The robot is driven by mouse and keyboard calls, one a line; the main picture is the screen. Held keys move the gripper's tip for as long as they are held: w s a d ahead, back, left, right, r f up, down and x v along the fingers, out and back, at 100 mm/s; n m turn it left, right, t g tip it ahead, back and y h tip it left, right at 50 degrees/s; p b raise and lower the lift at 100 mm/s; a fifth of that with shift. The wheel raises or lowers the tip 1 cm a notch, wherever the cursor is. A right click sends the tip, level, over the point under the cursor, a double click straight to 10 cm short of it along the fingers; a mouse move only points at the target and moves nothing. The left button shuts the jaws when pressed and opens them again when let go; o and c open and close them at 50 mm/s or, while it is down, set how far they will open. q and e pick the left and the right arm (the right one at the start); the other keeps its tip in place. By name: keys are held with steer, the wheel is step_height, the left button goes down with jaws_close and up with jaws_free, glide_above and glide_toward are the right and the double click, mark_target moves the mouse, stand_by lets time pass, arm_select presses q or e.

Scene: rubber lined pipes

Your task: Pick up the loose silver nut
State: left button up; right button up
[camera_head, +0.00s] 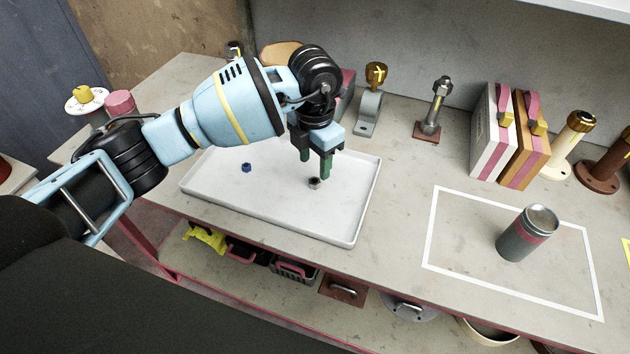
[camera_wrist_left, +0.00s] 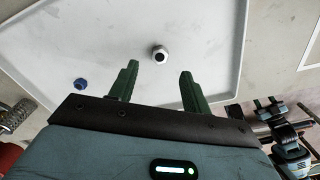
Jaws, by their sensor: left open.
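The loose silver nut (camera_head: 314,183) lies on the white tray (camera_head: 225,192), right of its middle in the head view. It also shows in the left wrist view (camera_wrist_left: 159,54), beyond and between the fingertips. My left gripper (camera_head: 316,168) is open with green fingers, just above the nut and empty. In the left wrist view its two fingers (camera_wrist_left: 159,78) stand apart, with the nut a little ahead of the gap. My right gripper does not show.
A blue nut (camera_head: 247,168) lies on the tray to the left. A grey cylinder (camera_head: 526,233) stands inside a white outlined rectangle on the right of the table. Valves, a bolt stand (camera_head: 433,108) and boxed flanges (camera_head: 493,132) line the back. Bare table lies right of the tray.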

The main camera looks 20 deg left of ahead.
arm_select(q)
steer(key=shift+f, duration=0.4)
steer(key=f, duration=0.4)
steer(key=shift+w+d+f, duration=0.15)
steer(key=shift+w+f, duration=0.05)
steer(key=shift+f, duration=0.05)
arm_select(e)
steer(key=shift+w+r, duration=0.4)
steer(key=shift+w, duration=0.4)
arm_select(q)
jaws_close()
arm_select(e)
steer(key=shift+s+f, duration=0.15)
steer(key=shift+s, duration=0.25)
arm_select(q)
steer(key=shift+r, duration=0.15)
